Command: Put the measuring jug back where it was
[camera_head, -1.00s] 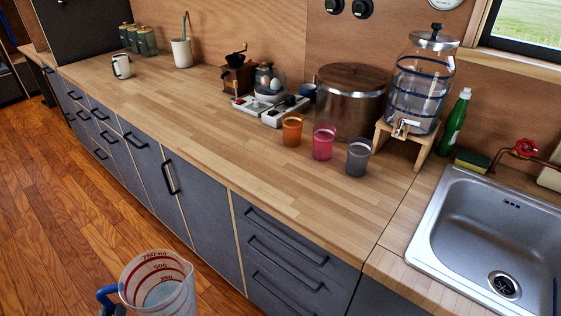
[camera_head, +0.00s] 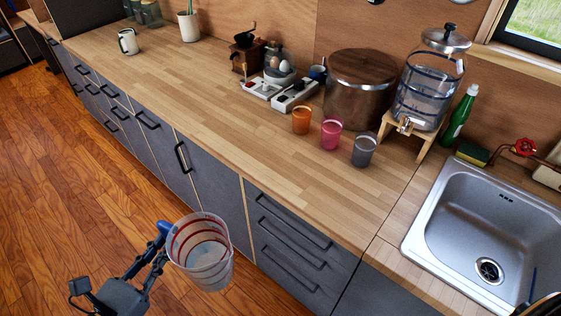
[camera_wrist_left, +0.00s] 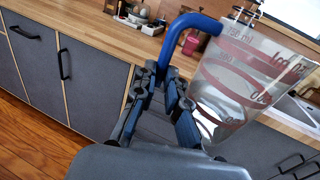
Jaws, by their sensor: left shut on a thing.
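The measuring jug (camera_head: 203,252) is clear with red markings and a blue handle. My left gripper (camera_head: 160,240) is shut on the jug's handle and holds it in the air in front of the drawers, over the floor. In the left wrist view the fingers (camera_wrist_left: 165,95) close around the lower part of the blue handle, and the jug (camera_wrist_left: 240,85) stands to their right, slightly tilted. In the head view I look down into its open top. The jug looks empty of solid things; whether it holds liquid I cannot tell. My right gripper is not clearly in view.
The wooden counter (camera_head: 200,100) has a wide clear stretch at its middle. Orange (camera_head: 301,120), pink (camera_head: 331,132) and grey (camera_head: 364,149) cups stand before a large pot (camera_head: 359,92) and a water dispenser (camera_head: 428,85). The sink (camera_head: 490,225) is at the right.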

